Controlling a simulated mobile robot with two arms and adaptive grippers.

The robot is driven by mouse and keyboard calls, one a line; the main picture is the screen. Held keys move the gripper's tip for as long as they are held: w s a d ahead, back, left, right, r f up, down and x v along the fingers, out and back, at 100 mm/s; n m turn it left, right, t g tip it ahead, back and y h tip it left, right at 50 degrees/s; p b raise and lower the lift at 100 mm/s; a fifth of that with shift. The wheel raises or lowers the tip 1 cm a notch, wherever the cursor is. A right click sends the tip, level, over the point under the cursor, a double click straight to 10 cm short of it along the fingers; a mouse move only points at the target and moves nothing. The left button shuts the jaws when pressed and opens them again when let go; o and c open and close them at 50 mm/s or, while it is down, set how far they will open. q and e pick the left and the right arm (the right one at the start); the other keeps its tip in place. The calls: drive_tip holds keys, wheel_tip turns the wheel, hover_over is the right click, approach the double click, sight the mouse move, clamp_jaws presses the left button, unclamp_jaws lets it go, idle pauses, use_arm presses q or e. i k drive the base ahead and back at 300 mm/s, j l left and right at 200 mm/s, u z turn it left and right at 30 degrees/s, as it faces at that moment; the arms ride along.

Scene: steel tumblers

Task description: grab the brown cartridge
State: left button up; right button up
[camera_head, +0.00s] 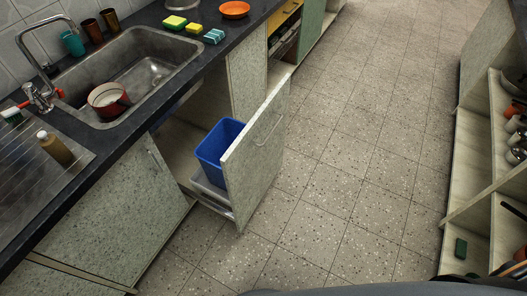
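I see nothing that is clearly a cartridge. A small brown bottle (57,151) with a pale cap stands on the drainboard (20,185) at the left. Two brown tumblers (92,31) stand behind the sink at the upper left, next to a teal tumbler (72,44). Neither of my grippers is in view.
The steel sink (150,65) holds a red pot (108,100) with pale contents. Sponges (174,22) and an orange dish (234,9) lie on the counter. A pulled-out drawer (262,150) holds a blue bin (218,145). Open shelves (468,170) stand right; the tiled floor (350,150) between is clear.

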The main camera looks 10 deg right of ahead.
sight(51, 143)
drive_tip(key=u, duration=1.45)
drive_tip(key=i+l, duration=0.05)
